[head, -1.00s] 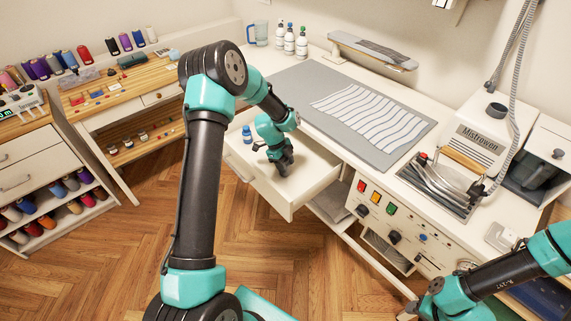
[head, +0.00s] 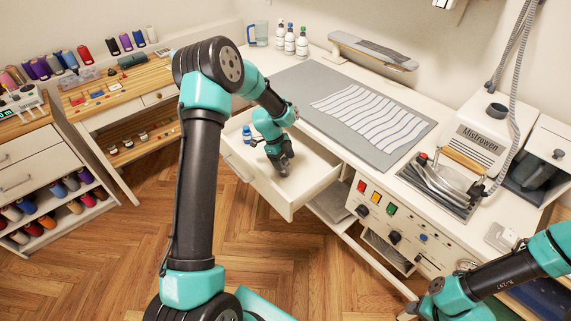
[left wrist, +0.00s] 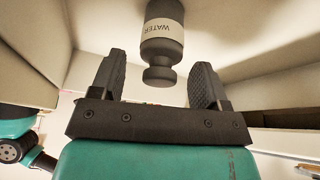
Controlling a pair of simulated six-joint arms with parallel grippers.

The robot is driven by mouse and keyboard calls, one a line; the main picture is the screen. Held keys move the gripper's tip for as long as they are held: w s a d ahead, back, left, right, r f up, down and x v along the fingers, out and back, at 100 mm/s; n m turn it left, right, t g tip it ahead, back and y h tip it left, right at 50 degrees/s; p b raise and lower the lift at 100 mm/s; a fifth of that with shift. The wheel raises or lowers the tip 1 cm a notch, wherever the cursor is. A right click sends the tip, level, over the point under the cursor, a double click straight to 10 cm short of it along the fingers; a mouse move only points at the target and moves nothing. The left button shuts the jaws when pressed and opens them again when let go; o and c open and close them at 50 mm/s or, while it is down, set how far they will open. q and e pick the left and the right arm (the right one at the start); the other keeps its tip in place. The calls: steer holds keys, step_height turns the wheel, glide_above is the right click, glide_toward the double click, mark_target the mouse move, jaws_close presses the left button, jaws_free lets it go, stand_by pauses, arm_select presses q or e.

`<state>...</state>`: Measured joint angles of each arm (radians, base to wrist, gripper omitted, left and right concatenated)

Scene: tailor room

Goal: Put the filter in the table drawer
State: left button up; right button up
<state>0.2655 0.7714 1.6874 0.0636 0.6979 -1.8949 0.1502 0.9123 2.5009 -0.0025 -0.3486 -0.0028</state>
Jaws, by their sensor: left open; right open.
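The filter, seemingly the dark grey cylinder with a white WATER label (left wrist: 163,38), hangs into the left wrist view from the top, with its narrow capped end toward my left gripper (left wrist: 158,82). The fingers are open on either side of that end, with gaps visible. In the head view my left gripper (head: 283,165) points down inside the pulled-out table drawer (head: 311,172). I cannot tell the filter from the dark fingers there.
A small blue bottle (head: 247,134) is at the drawer's back left. A grey mat (head: 290,88) lies on the worktop above. A control panel (head: 395,225) and an iron (head: 455,175) are to the right. Much of the drawer's floor is bare.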

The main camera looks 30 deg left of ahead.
arm_select(q)
steer(key=v, duration=1)
steer(key=shift+f, duration=0.1)
